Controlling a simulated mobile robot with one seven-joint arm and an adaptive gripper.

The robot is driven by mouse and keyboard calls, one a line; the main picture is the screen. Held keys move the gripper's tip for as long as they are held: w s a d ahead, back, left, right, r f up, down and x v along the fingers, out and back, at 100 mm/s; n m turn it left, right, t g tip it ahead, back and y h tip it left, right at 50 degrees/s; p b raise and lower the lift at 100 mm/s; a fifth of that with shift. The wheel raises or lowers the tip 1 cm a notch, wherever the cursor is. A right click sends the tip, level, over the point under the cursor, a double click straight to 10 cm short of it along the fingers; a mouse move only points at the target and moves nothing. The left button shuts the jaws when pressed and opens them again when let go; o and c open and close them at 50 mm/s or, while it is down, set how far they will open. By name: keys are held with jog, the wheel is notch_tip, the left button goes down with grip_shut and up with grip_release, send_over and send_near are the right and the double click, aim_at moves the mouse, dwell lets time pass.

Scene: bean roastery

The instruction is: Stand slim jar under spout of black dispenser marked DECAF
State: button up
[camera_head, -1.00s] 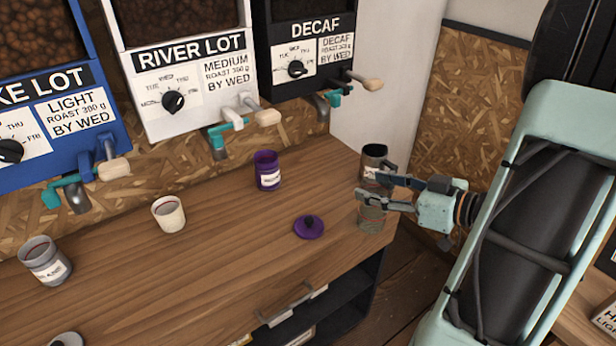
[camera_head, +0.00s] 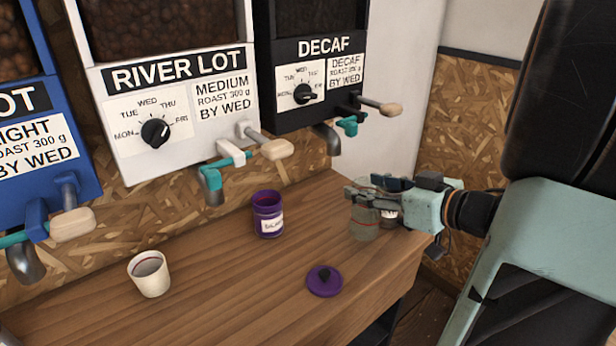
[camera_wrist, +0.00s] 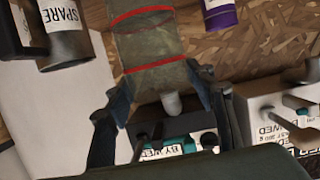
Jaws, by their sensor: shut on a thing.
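The black DECAF dispenser (camera_head: 311,50) hangs at the back, with its metal spout (camera_head: 327,138) over the counter. My gripper (camera_head: 366,194) is shut on a greenish see-through jar (camera_head: 363,224), in front and to the right of that spout. The fingers partly hide the jar in the head view. In the wrist view the same jar (camera_wrist: 150,48), with red bands, sits between my fingers (camera_wrist: 158,85). I cannot tell whether its base touches the counter. A grey jar marked SPARE (camera_wrist: 65,38) is beside it, mostly hidden in the head view.
An open purple jar (camera_head: 268,214) and a purple lid (camera_head: 325,281) are left of my gripper. A white cup (camera_head: 149,274) is farther left. The white RIVER LOT dispenser (camera_head: 180,70) and a blue dispenser (camera_head: 40,150) hang alongside. The counter (camera_head: 230,290) has free room in front.

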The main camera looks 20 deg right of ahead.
jog(key=b+x, duration=0.2)
jog(key=x, duration=0.9)
jog(key=shift+w+f+b, duration=0.15)
jog(key=shift+w+b, duration=0.1)
jog(key=shift+b, duration=0.1)
jog(key=shift+f, duration=0.2)
jog(key=o, duration=1.7)
jog(key=shift+c, duration=0.2)
